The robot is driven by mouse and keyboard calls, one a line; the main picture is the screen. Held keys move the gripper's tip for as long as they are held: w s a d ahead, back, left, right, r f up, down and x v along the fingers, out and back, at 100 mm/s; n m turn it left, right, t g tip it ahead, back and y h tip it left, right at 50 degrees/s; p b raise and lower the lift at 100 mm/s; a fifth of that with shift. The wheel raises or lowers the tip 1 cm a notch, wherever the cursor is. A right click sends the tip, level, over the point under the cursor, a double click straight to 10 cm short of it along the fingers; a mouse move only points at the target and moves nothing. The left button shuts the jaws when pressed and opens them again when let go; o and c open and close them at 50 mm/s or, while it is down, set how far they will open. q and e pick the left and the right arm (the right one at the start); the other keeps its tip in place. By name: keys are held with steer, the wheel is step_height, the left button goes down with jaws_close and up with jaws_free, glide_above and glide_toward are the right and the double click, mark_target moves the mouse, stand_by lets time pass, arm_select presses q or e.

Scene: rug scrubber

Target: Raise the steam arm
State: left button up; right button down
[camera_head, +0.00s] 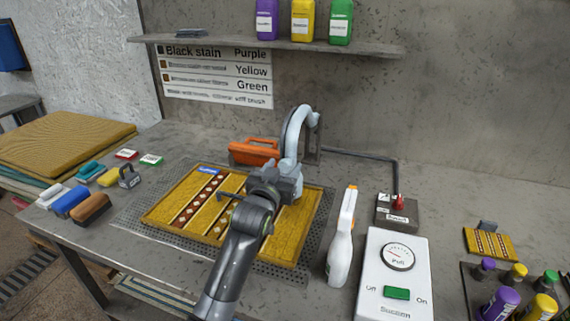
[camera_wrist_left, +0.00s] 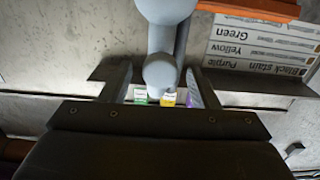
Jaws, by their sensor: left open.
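The steam arm (camera_head: 291,148) is a pale blue-grey curved tube at the back of the perforated tray, its bend upright at the top. My left gripper (camera_head: 288,183) is at the lower end of this tube, over the right part of the yellow rug (camera_head: 291,232). In the left wrist view the pale tube (camera_wrist_left: 160,75) lies between the two spread fingers of my left gripper (camera_wrist_left: 160,86). The fingers look apart from it. Whether they touch it is hard to tell. My right gripper is out of view.
An orange tool (camera_head: 254,152) lies behind the rug. A white spray bottle (camera_head: 340,245) and the suction box (camera_head: 394,280) stand to the right. A red-switch box (camera_head: 397,211) sits behind them. Brushes (camera_head: 72,202) lie at left. A bottle shelf (camera_head: 270,45) hangs above.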

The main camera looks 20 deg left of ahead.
arm_select(q)
steer(key=shift+w, duration=0.9)
steer(key=shift+c, duration=0.4)
steer(key=shift+r, duration=0.1)
jaws_close()
